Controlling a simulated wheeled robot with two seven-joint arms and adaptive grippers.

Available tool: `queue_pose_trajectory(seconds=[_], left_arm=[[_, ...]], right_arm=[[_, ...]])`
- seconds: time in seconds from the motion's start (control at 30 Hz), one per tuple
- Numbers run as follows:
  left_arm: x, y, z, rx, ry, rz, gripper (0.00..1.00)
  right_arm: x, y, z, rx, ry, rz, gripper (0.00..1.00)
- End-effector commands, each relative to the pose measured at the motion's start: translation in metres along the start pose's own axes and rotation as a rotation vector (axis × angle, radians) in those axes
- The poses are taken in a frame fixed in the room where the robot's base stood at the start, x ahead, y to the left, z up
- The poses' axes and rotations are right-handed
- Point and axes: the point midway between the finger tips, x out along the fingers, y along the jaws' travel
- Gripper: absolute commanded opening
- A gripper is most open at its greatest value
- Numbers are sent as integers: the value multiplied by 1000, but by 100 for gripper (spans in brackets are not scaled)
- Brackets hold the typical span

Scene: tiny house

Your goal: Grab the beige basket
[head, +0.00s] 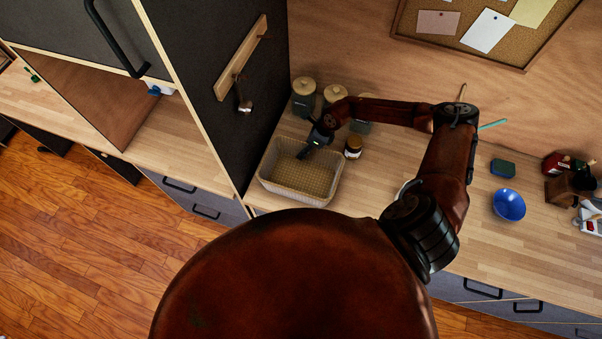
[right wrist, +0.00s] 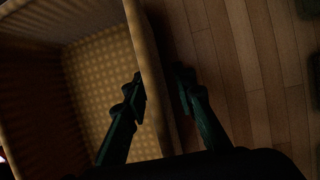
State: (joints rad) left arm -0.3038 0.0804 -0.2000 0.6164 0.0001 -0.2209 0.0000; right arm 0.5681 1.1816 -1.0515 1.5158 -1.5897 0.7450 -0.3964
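The beige basket (head: 288,193) stands on the wooden counter in the head view, against the dark side panel of a tall cabinet. It is rectangular, woven and looks empty. In the right wrist view, the basket wall (right wrist: 150,75) runs between the two fingers of my right gripper (right wrist: 160,80). One finger is inside the basket and the other outside, with a gap showing between the outer finger and the wall. The fingers are apart. My left gripper is not in view.
Several dark jars with wooden lids (head: 304,97) stand behind the basket. A small brown jar (head: 353,146) is just to its right. A blue bowl (head: 509,204) and a sponge (head: 503,168) lie farther right. The dark cabinet panel (head: 255,100) closes off the left side.

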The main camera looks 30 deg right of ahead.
Motion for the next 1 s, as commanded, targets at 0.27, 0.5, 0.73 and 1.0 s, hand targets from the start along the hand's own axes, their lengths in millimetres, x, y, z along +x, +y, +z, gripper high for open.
queue_pose_trajectory(seconds=[0.27, 0.5, 0.73, 1.0], left_arm=[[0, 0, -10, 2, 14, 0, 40], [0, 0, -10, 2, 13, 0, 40], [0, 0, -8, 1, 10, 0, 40], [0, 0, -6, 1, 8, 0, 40]], right_arm=[[0, 0, 0, 0, 0, 0, 17], [0, 0, 0, 0, 0, 0, 0], [0, 0, 0, 0, 0, 0, 0], [-1, 0, 1, 0, -1, 0, 0]])
